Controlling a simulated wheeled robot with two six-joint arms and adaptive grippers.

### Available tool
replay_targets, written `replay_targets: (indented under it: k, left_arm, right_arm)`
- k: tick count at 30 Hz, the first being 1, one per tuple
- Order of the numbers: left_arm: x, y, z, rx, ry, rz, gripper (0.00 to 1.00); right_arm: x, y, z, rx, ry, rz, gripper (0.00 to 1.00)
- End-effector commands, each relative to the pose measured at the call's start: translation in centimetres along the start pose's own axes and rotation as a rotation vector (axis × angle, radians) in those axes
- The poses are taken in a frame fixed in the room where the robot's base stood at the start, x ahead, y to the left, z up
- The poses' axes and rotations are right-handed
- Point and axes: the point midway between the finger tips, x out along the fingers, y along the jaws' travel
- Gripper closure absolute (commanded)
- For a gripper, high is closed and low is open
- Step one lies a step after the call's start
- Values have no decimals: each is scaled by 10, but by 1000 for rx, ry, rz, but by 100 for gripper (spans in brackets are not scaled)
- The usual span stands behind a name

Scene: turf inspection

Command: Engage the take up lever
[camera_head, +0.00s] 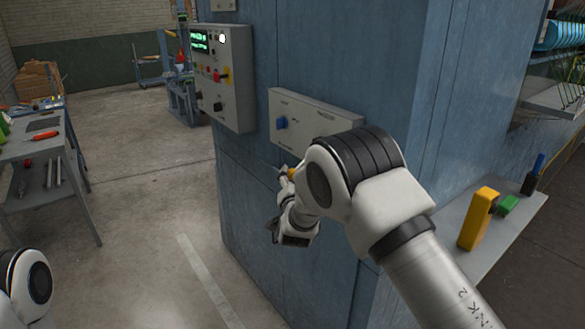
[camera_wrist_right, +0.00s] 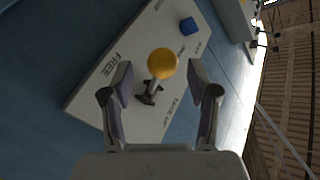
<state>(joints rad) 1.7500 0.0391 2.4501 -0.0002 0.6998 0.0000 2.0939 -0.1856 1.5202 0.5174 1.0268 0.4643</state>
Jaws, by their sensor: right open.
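The take up lever has a yellow ball knob (camera_wrist_right: 163,63) on a short metal stem, standing out from a pale panel (camera_wrist_right: 90,97). The panel is printed FREE on one side and TAKE UP on the other. My right gripper (camera_wrist_right: 158,74) is open, with one finger on each side of the knob and stem; I see no clear contact. In the head view the panel (camera_head: 330,119) is on the blue machine, and the yellow knob (camera_head: 291,172) is partly hidden by my right arm. My left gripper is out of view.
A blue knob (camera_head: 281,122) is on the same panel. A control box (camera_head: 232,95) with green displays and buttons is to the left. A shelf at right holds a yellow block (camera_head: 478,218) and a green block (camera_head: 509,205). A workbench (camera_head: 40,145) is at left; open floor lies between.

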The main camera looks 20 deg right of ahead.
Motion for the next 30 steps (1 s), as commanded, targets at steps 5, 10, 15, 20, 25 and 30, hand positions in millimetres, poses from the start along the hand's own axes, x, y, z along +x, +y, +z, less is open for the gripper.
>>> replay_targets:
  k: [5, 10, 15, 20, 25, 30]
  left_arm:
    - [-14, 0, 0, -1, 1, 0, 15]
    - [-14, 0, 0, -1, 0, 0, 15]
    - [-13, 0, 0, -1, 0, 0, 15]
    - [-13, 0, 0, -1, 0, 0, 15]
    - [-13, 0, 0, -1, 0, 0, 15]
    - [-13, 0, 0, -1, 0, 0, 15]
  right_arm:
    - [25, -1, -1, -1, 0, 0, 40]
    - [30, 1, 0, -2, -1, 0, 40]
    - [30, 1, 1, -2, -1, 0, 58]
    - [30, 0, 1, -2, -2, 0, 100]
    - [30, 0, 1, -2, -2, -1, 100]
    - [30, 0, 0, -1, -3, -1, 100]
